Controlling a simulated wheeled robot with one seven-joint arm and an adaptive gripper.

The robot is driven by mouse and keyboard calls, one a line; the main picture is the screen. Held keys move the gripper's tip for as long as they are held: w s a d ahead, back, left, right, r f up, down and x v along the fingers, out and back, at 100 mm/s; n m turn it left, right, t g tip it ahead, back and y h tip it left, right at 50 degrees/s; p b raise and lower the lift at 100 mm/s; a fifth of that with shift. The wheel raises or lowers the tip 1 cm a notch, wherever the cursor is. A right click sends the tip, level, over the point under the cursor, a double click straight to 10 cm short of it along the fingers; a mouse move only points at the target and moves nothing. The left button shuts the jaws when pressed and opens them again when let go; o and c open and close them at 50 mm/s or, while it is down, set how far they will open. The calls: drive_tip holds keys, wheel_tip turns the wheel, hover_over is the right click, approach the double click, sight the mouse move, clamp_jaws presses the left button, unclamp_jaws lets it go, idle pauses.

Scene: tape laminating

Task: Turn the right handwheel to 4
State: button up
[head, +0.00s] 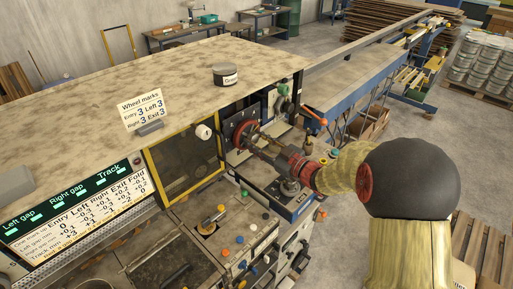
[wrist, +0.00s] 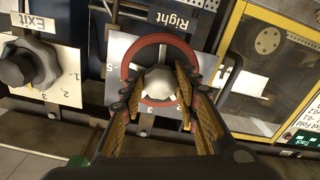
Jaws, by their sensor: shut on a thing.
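I cannot tell which mark the wheel points at. My gripper (wrist: 157,92) is shut on the pale knob, one finger on each side, inside the red ring. In the head view the red ring of the right handwheel (head: 244,133) shows at the machine's front, with my gripper (head: 258,142) reaching it from the right.
The dark Exit knob (wrist: 17,68) is close on the left in the wrist view. A yellow-framed panel (head: 184,158) stands beside the handwheel. A "Wheel marks" card (head: 142,108) lists 3 for Entry, Left, Right and Exit. A green-lit gap and track display (head: 65,198) is at lower left.

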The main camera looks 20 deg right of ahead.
drive_tip(key=n+b, duration=0.3)
drive_tip(key=shift+f+b, duration=0.2)
drive_tip(key=shift+b, duration=0.1)
drive_tip(key=shift+r+n+b, duration=0.1)
drive_tip(key=shift+n+b, duration=0.6)
drive_tip(key=shift+b, duration=0.15)
drive_tip(key=shift+r, duration=0.1)
drive_tip(key=o, duration=1.2)
drive_tip(key=shift+c, duration=0.2)
drive_tip(key=v, duration=1.2)
